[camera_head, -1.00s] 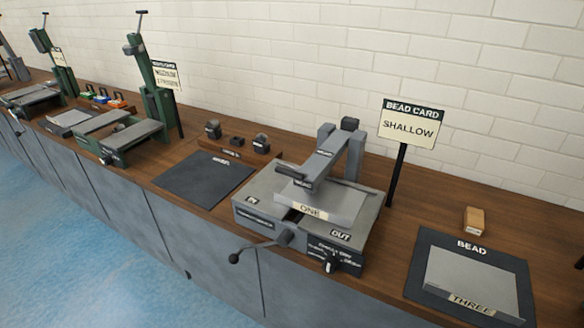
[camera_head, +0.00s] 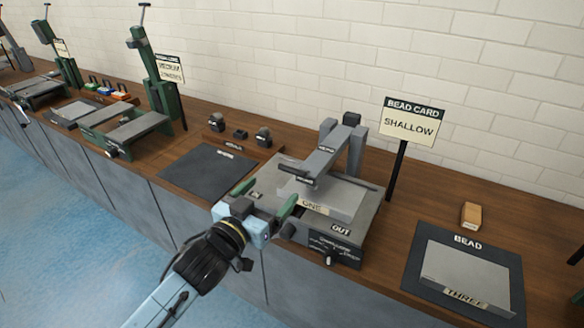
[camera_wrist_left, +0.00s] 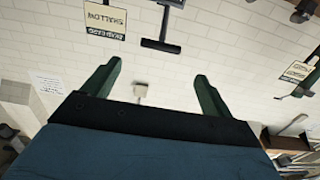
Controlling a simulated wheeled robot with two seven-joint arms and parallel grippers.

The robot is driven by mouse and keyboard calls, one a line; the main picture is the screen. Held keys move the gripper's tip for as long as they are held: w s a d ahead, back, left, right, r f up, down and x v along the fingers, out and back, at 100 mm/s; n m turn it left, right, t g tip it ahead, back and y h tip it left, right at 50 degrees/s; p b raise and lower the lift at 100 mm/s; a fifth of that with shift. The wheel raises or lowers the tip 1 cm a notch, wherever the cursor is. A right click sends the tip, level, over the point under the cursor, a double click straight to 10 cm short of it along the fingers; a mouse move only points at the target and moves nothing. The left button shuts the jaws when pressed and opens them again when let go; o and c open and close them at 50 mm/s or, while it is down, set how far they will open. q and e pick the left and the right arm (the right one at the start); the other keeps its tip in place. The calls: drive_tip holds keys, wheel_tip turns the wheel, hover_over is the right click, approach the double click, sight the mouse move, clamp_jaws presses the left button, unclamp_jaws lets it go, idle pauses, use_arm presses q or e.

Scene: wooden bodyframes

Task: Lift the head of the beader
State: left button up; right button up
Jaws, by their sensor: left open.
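The beader (camera_head: 262,188) is a grey machine on the wooden bench, with a grey arm-like head (camera_head: 325,157) reaching forward from two posts over a plate marked ONE (camera_head: 335,199). The head is down, its front end close over the plate; whether it touches cannot be told. My left gripper (camera_head: 268,200) is open and empty at the front left of the beader, below and left of the head's front end, and hides part of the base. Its green fingers also show in the left wrist view (camera_wrist_left: 155,88), with wall and signs beyond. My right gripper is not in view.
A BEAD CARD sign reading SHALLOW (camera_head: 411,123) stands on a black post right of the beader. A dark BEAD mat (camera_head: 413,262) holds a plate marked THREE (camera_head: 465,272). A wooden block (camera_head: 471,215) lies behind it. A dark mat (camera_head: 205,172) lies left of the beader.

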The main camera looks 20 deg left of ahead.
sight(291, 171)
use_arm(q)
drive_tip(key=w, duration=0.3)
drive_tip(key=w+d, duration=0.1)
drive_tip(key=w, duration=0.2)
drive_tip(key=w+d, duration=0.1)
drive_tip(key=w, duration=0.3)
